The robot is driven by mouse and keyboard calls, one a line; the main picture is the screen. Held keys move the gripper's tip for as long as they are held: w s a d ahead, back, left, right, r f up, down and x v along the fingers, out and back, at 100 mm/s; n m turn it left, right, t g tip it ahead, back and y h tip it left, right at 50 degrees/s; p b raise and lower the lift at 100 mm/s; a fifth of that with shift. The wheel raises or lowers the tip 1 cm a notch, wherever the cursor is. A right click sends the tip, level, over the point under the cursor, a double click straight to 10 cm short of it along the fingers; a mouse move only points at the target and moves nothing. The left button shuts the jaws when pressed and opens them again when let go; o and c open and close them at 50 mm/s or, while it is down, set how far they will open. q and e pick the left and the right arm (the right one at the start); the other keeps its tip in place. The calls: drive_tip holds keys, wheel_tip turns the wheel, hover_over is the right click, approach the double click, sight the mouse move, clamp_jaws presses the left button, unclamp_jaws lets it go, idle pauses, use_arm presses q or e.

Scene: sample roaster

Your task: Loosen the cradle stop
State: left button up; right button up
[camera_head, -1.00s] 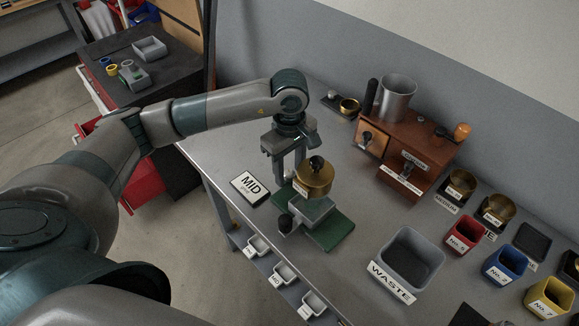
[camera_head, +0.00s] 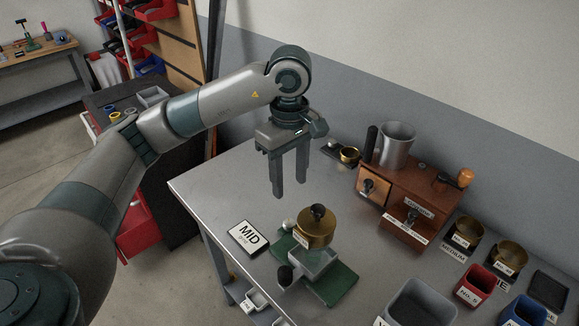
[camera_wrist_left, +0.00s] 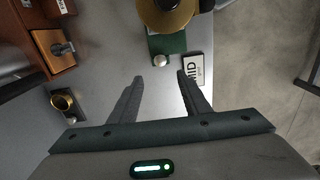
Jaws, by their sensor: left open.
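A brass drum (camera_head: 314,230) with a black knob on top sits in a grey cradle (camera_head: 313,262) on a green base (camera_head: 335,287). A black knob (camera_head: 285,276) stands at the cradle's front left side. A small pale round knob (camera_head: 289,224) is at the base's back left; it also shows in the left wrist view (camera_wrist_left: 159,61). I cannot tell which knob is the cradle stop. My left gripper (camera_head: 290,188) is open and empty, pointing down above and behind the drum. In the left wrist view its fingers (camera_wrist_left: 160,78) are apart, with bare bench between them.
A MID card (camera_head: 248,238) lies left of the base. A wooden grinder (camera_head: 405,195) with a metal cup stands behind right, a small brass dish (camera_head: 349,155) beside it. A grey waste bin (camera_head: 420,305) and red (camera_head: 475,286) and blue cups are at right. Bench behind the drum is clear.

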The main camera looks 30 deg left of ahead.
use_arm(q)
drive_tip(key=shift+r, duration=1.95)
use_arm(e)
drive_tip(key=shift+w+a+r, duration=0.3)
drive_tip(key=shift+w+a, duration=0.1)
drive_tip(key=shift+d, duration=0.1)
